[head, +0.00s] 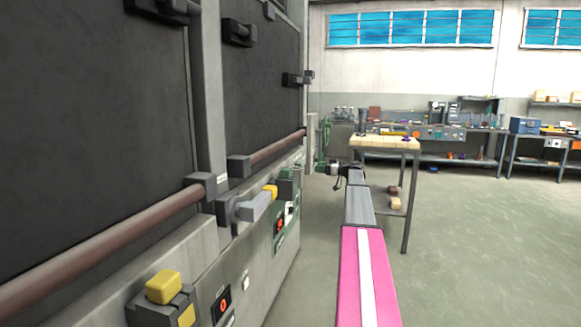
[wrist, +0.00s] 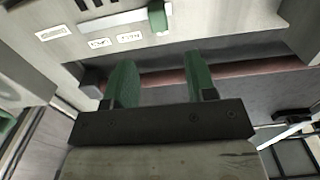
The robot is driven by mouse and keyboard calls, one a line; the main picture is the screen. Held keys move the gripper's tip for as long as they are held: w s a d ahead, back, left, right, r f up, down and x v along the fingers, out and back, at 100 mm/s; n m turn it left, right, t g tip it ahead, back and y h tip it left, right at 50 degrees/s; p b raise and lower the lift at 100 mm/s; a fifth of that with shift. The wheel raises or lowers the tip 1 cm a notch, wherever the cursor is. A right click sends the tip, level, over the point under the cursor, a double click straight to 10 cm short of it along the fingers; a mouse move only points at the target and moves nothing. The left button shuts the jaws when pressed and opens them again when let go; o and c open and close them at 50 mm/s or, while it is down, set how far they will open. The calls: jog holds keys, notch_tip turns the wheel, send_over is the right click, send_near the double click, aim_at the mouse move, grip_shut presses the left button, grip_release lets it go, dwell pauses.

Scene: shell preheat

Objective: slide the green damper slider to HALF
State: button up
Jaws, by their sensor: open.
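The green damper slider (wrist: 157,16) shows in the wrist view as a small green knob at the top, right of centre, near the right end of a pale slot strip (wrist: 112,23). Small white labels (wrist: 129,37) sit along the panel below the strip; their print is too small to read. My gripper (wrist: 158,62) is open and empty, its two green fingers apart. The knob appears beyond the fingertips, between their lines, with a gap in the picture. In the head view my pink and grey arm reaches forward beside the oven front; I cannot make out the slider there.
The oven front (head: 260,262) fills the left of the head view, with a long brown rail (head: 110,240), a yellow knob (head: 163,287) and a grey lever (head: 252,208) jutting out. A wooden-topped table (head: 385,143) stands ahead. Open floor (head: 480,240) lies right.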

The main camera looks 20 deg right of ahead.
aim_at(299, 164)
jog(key=x, duration=1.1)
jog(key=shift+w+r, duration=0.1)
jog(key=shift+w, duration=0.05)
